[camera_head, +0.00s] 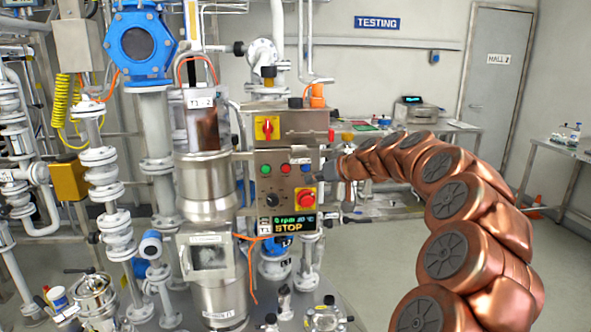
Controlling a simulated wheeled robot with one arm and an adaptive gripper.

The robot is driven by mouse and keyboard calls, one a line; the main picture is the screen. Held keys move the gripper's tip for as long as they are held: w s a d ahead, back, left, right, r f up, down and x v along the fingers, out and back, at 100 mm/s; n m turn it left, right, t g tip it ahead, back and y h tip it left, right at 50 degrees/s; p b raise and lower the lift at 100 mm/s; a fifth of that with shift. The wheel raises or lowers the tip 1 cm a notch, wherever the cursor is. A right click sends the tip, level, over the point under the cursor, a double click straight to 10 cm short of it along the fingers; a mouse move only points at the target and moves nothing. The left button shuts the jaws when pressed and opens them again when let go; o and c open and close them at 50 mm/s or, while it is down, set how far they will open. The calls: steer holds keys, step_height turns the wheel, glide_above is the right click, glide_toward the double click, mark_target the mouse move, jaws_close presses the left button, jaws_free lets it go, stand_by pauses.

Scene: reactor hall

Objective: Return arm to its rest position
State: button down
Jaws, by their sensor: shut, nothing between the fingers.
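My copper arm comes in from the lower right and curves up and left across the view. My gripper (333,168) is shut, small and dark at the arm's end, close to the right side of the control panel (267,185). I cannot tell whether it touches the panel. The panel carries green, red and blue buttons, a black knob, a red emergency stop (305,198) on a yellow plate and a yellow-red rotary switch (266,128). Its display (288,224) reads "STOP" with an rpm line above.
A steel reactor column (204,185) stands left of the panel, among white flanged pipes and a blue valve (140,42). Glass and metal fittings (325,318) stand low in front. Behind are a bench with a device (418,112), a right-hand table (566,148) and a grey door (493,85).

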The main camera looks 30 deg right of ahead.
steer(key=s+a+f+n+g+y, duration=0.1)
steer(key=s+a+g, duration=0.15)
steer(key=a, duration=0.55)
steer(key=s+a+f+n+g+y, duration=0.1)
steer(key=s+a+f, duration=0.15)
steer(key=a, duration=0.55)
steer(key=s+a+g+y, duration=0.1)
steer(key=s+a+g, duration=0.15)
steer(key=a, duration=0.45)
steer(key=s+a+f+g+h, duration=0.1)
steer(key=s+a+f+g, duration=0.15)
steer(key=s+a, duration=0.3)
steer(key=s+a+f+g, duration=0.1)
steer(key=s+a+f, duration=0.3)
steer(key=s, duration=0.3)
steer(key=s+d+f+g+h, duration=0.1)
steer(key=s+f, duration=0.3)
steer(key=s, duration=0.7)
steer(key=s+d+f+m+g+h, duration=0.1)
steer(key=s+f+g+h, duration=0.2)
steer(key=s, duration=0.8)
steer(key=shift+s+d+f+m+h+p, duration=0.15)
steer(key=shift+s+f+m+h+p, duration=0.2)
steer(key=shift+f, duration=0.25)
